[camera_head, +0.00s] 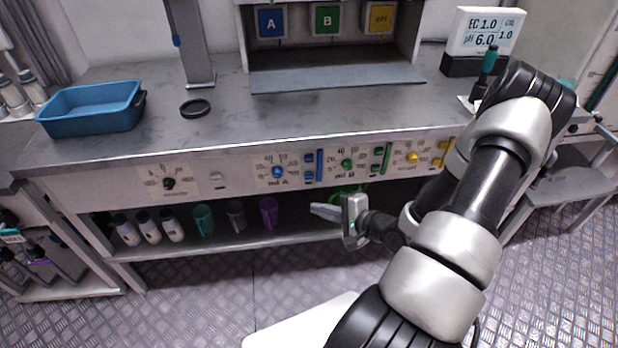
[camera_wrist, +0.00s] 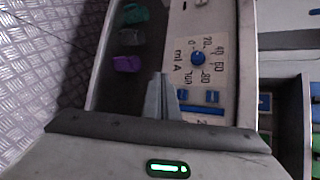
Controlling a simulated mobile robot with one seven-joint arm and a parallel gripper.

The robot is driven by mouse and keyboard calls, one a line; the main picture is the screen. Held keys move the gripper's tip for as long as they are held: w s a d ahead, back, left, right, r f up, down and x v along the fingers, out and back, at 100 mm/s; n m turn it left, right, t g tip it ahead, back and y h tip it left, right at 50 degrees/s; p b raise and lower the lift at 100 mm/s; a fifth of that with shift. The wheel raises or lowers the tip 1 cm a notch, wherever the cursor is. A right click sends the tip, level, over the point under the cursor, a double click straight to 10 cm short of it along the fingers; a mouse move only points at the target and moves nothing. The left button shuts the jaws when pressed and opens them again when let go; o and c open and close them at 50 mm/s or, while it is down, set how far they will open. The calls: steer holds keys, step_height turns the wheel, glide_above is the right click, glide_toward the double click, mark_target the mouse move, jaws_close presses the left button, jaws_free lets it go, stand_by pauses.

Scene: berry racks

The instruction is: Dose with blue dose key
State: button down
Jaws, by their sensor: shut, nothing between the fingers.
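The blue dosing section sits on the bench's front panel. It has a blue dial (camera_head: 277,172), two small blue keys (camera_head: 309,174) and an upright blue bar (camera_head: 319,165). In the wrist view the blue dial (camera_wrist: 197,58), the blue keys (camera_wrist: 212,96) and the blue bar (camera_wrist: 203,110) show beside my fingers. My gripper (camera_head: 316,210) is shut and empty, just below the blue keys in the head view. In the wrist view my gripper (camera_wrist: 160,78) points along the panel's lower edge. I cannot tell whether it touches anything.
Green (camera_head: 346,164) and yellow (camera_head: 412,157) dials and keys lie to the right on the panel. A shelf under the panel holds white bottles (camera_head: 148,226) and a purple cup (camera_head: 268,213). A blue tray (camera_head: 92,108) and black ring (camera_head: 195,107) are on the bench top.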

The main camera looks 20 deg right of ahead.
mark_target(309, 175)
steer(key=shift+w, duration=0.1)
steer(key=w+d+b, duration=0.1)
steer(key=w+d, duration=0.1)
steer(key=w, duration=0.6)
steer(key=shift+w+d+b, duration=0.15)
steer(key=shift+d+b, duration=0.05)
steer(key=shift+b, duration=0.1)
steer(key=shift+w, duration=0.1)
stand_by(1.7)
steer(key=shift+w+d, duration=0.1)
steer(key=shift+w, duration=0.2)
steer(key=shift+w+d+p, duration=0.15)
steer(key=shift+w+p, duration=0.2)
steer(key=shift+w, duration=0.1)
stand_by(0.7)
steer(key=shift+s, duration=0.1)
steer(key=shift+s+a+p, duration=0.2)
steer(key=shift+s+p, duration=0.25)
steer(key=shift+s, duration=0.3)
steer(key=shift+s, duration=0.1)
